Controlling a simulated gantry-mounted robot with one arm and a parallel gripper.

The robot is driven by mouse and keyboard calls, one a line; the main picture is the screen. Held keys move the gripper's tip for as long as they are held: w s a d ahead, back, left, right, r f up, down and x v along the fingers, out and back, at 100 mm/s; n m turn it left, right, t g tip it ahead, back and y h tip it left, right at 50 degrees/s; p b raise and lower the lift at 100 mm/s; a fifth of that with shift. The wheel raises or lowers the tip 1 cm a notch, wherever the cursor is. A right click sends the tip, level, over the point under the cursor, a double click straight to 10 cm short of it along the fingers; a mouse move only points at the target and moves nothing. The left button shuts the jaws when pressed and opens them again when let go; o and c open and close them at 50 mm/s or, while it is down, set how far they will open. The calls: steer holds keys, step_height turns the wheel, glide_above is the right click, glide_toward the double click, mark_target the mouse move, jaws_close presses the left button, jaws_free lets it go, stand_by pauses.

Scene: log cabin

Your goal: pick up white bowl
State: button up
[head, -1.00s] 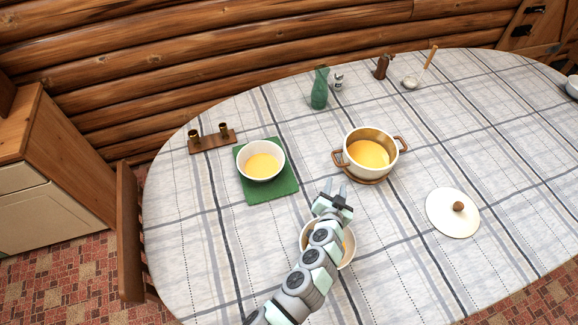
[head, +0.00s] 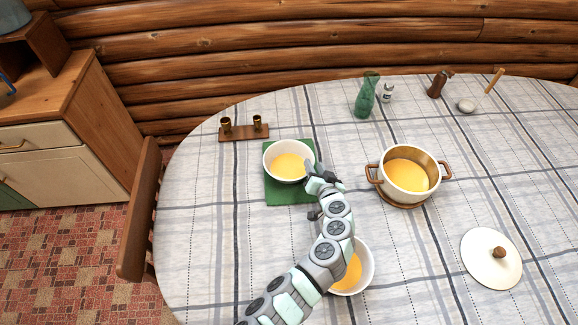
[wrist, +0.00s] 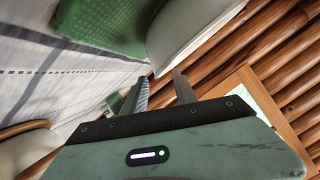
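A white bowl (head: 289,176) of yellow soup stands upright on a green cloth (head: 290,197). A second white bowl (head: 366,272) of yellow soup stands nearer me, partly hidden by my arm. My gripper (head: 311,168) is at the right rim of the bowl on the cloth; I cannot tell whether it touches. In the wrist view my gripper (wrist: 163,92) has its two fingers apart with nothing between them. The bowl's white side (wrist: 185,28) and the green cloth (wrist: 112,22) show just beyond the fingertips.
A two-handled pot (head: 408,180) of soup stands right of the gripper. A lid (head: 491,259) lies at the right. A candle holder (head: 244,133), green vase (head: 366,95) and brown grinder (head: 437,84) stand at the back. The tablecloth left of the cloth is clear.

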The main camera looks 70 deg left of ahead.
mark_target(309, 155)
steer(key=shift+x, duration=2.6)
steer(key=shift+w+r, duration=0.1)
jaws_close()
